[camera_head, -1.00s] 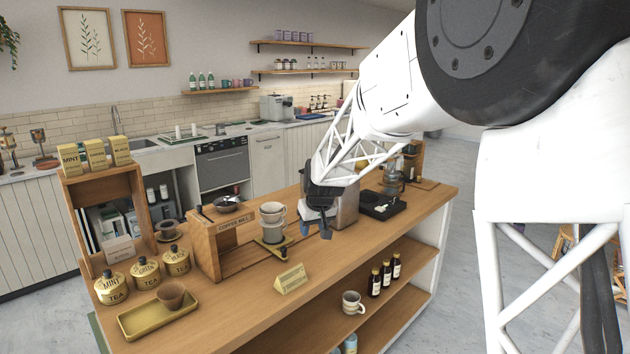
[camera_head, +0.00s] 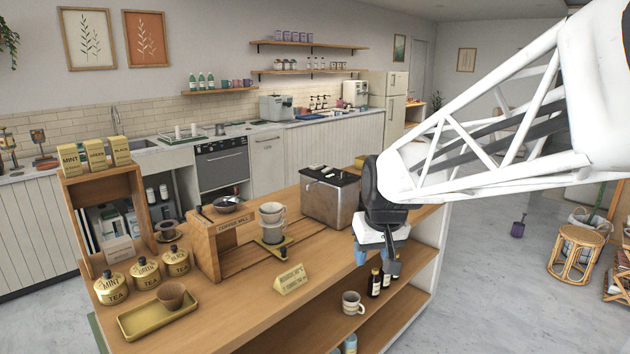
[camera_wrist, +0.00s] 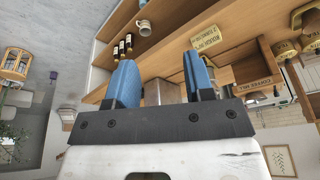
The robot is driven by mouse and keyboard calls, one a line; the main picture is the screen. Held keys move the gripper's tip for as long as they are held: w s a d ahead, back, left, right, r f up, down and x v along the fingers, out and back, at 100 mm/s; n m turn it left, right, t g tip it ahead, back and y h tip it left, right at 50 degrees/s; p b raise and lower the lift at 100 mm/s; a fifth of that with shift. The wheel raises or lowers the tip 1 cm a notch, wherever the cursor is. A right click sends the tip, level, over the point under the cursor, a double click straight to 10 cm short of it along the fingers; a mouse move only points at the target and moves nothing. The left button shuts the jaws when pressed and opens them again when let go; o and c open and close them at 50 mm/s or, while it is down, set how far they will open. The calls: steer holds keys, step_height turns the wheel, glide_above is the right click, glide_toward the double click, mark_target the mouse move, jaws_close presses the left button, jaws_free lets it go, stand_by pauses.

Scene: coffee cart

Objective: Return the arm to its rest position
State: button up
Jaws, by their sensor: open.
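My gripper (camera_head: 377,258) hangs in front of the right part of the wooden coffee cart (camera_head: 215,315) in the head view. Its two blue fingers point down. In the wrist view my gripper (camera_wrist: 157,80) shows both blue fingers spread apart with nothing between them. The arm reaches in from the right edge of the head view. The gripper partly hides the dark bottles (camera_head: 374,283) on the cart's lower shelf.
A metal box with a dark top (camera_head: 330,198) stands on the cart, left of my gripper. Open floor (camera_head: 490,270) lies right of the cart, with a rattan stool (camera_head: 574,252).

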steer(key=s+d+f+m, duration=0.1)
steer(key=s+d, duration=0.1)
steer(key=s, duration=0.6)
steer(key=s+d+f, duration=0.1)
steer(key=s+d, duration=0.1)
steer(key=s, duration=0.6)
steer(key=s+d+f+m+h, duration=0.1)
steer(key=s+d, duration=0.1)
steer(key=s, duration=0.6)
steer(key=shift+s+d+f+m+g, duration=0.25)
steer(key=shift+s+d+m+g, duration=0.05)
steer(key=shift+s+d, duration=0.1)
stand_by(0.7)
